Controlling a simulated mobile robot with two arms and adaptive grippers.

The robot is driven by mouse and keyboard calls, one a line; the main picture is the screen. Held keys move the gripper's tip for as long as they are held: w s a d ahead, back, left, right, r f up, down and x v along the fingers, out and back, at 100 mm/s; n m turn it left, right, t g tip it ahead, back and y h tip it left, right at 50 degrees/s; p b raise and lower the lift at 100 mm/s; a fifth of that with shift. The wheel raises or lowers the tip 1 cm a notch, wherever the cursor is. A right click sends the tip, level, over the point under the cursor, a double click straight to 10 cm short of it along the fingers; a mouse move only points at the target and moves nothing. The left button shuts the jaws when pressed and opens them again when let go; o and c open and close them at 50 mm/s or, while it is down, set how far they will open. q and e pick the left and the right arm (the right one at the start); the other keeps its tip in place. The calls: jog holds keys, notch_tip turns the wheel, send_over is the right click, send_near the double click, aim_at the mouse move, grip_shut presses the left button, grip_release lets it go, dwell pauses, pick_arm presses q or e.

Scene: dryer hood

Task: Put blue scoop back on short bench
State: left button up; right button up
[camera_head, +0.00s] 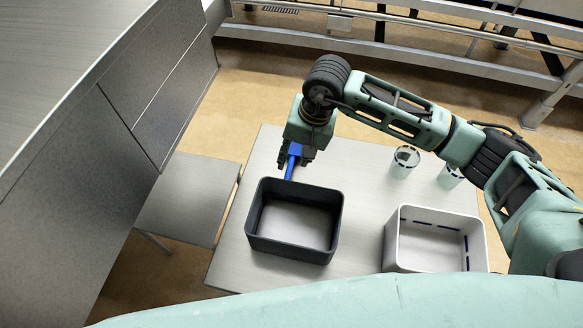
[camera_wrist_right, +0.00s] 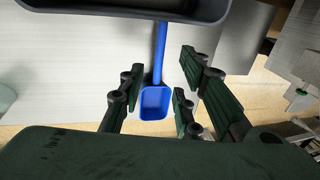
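The blue scoop (camera_head: 291,166) is at the far side of the larger table, just behind the dark bin. It also shows in the right wrist view (camera_wrist_right: 156,103), its handle pointing towards the bin and its far end hidden by the rim. My right gripper (camera_head: 296,156) is right over the scoop and hides part of it. In the right wrist view its fingers (camera_wrist_right: 161,80) are spread on both sides of the scoop, with gaps, so it looks open. The short bench (camera_head: 186,197) is probably the low, bare grey surface left of the table. My left gripper is not in view.
The dark bin (camera_head: 263,252) and a pale bin (camera_head: 391,250) stand on the larger table (camera_head: 236,264). Two clear cups (camera_head: 403,162) stand behind the pale bin. A tall grey cabinet (camera_head: 70,190) borders the short bench on the left.

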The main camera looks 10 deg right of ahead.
jog(key=v, duration=0.3)
jog(key=shift+r+b, duration=0.1)
jog(key=shift+b, duration=0.2)
dwell(0.3)
